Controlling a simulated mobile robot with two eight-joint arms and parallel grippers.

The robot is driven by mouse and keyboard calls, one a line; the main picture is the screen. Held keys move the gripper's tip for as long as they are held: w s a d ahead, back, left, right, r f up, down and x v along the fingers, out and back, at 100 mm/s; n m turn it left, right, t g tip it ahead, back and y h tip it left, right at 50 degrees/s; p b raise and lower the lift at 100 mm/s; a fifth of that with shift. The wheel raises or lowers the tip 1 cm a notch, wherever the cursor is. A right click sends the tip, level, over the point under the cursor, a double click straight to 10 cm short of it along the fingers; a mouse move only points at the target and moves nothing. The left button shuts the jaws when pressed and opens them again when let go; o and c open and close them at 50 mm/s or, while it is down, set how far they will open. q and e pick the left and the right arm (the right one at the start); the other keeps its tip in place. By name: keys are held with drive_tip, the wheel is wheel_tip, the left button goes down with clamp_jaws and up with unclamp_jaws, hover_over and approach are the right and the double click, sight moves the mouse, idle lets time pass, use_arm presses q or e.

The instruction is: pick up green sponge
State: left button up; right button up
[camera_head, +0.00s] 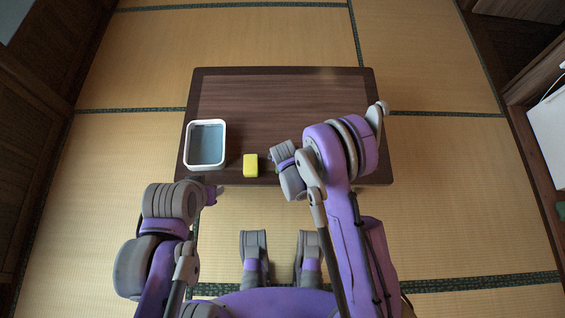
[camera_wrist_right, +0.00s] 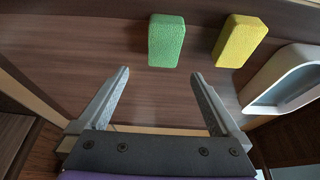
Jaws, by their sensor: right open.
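The green sponge (camera_wrist_right: 166,41) lies on the dark wooden table at the top middle of the right wrist view. It does not show in the head view, where my right arm covers part of the table. My right gripper (camera_wrist_right: 160,78) is open and empty, its two fingers spread below the sponge in the wrist picture and apart from it. My left gripper (camera_head: 216,191) shows only as a small part near the table's front left edge in the head view; its fingers cannot be made out.
The yellow sponge (camera_head: 250,165) lies close beside the green one, and also shows in the wrist view (camera_wrist_right: 240,41). A white-rimmed container (camera_head: 188,146) stands left of it on the low table (camera_head: 290,82). The table's back and middle are clear. Tatami floor surrounds it.

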drive_tip(key=x, duration=0.5)
drive_tip(key=shift+f+b, duration=0.25)
drive_tip(key=shift+b, duration=0.1)
drive_tip(key=x, duration=0.3)
drive_tip(key=b+x, duration=0.1)
drive_tip(key=x, duration=0.1)
drive_tip(key=shift+s+a+f, duration=0.1)
drive_tip(key=shift+a+f, duration=0.05)
drive_tip(key=shift+a, duration=0.15)
drive_tip(key=c, duration=1.3)
wheel_tip(320, 180, up, 10)
drive_tip(key=shift+r+p, duration=0.1)
drive_tip(key=shift+p, duration=0.8)
